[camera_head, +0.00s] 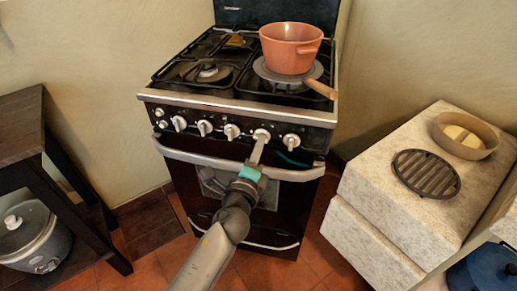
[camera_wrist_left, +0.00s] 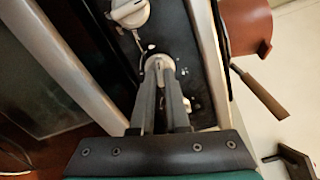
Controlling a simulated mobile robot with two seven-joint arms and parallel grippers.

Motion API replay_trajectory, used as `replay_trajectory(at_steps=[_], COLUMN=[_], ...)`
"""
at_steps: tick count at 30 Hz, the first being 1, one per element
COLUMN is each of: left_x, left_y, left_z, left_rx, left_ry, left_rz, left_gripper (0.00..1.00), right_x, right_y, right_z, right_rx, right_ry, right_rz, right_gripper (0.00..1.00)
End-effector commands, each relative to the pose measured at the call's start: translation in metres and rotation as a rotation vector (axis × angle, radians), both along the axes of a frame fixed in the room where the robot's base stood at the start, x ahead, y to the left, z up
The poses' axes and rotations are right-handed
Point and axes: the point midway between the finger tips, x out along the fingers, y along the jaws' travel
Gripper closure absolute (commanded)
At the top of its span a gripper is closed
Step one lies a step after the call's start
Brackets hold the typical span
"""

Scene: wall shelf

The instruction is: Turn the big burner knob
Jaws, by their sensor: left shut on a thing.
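A row of white burner knobs runs along the front panel of the stove (camera_head: 195,105). My left gripper (camera_head: 258,149) reaches the panel from below and is shut on one burner knob (camera_head: 262,134), second from the right. In the left wrist view, the narrow fingers (camera_wrist_left: 160,75) close around this knob (camera_wrist_left: 158,63), whose sides they partly hide. A neighbouring knob (camera_wrist_left: 130,12) stands free above it, and the rightmost knob (camera_head: 291,141) stands free in the head view. My right gripper is in neither view.
The oven handle bar (camera_head: 195,157) runs just below the knobs. A stone counter (camera_head: 372,185) is at right, a dark table (camera_head: 22,125) at left.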

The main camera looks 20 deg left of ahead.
Motion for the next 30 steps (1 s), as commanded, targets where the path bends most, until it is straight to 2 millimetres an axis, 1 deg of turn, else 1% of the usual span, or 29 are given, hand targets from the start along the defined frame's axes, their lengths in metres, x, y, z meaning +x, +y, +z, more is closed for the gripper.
replay_trajectory(at_steps=[3, 10, 27, 28, 30], left_x=[-0.0002, -0.0003, -0.0002, -0.0002, -0.0001], left_y=[0.0001, -0.0001, -0.0001, -0.0001, -0.0001], left_z=[-0.0007, -0.0001, 0.0002, 0.0002, 0.0002], left_rx=[-0.069, -0.153, -0.182, -0.182, -0.181], left_ry=[-0.003, -0.006, -0.008, -0.008, -0.008], left_rz=[0.001, 0.0, 0.0, 0.0, 0.0], left_gripper=[1.0, 1.0, 1.0, 0.85, 0.77], right_x=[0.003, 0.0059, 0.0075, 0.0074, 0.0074], right_y=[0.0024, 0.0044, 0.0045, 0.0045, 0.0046], right_z=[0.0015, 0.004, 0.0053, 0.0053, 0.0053], right_rx=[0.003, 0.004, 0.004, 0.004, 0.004], right_ry=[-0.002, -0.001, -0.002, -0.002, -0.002], right_rz=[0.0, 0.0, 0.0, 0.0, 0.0], right_gripper=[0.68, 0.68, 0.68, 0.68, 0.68])
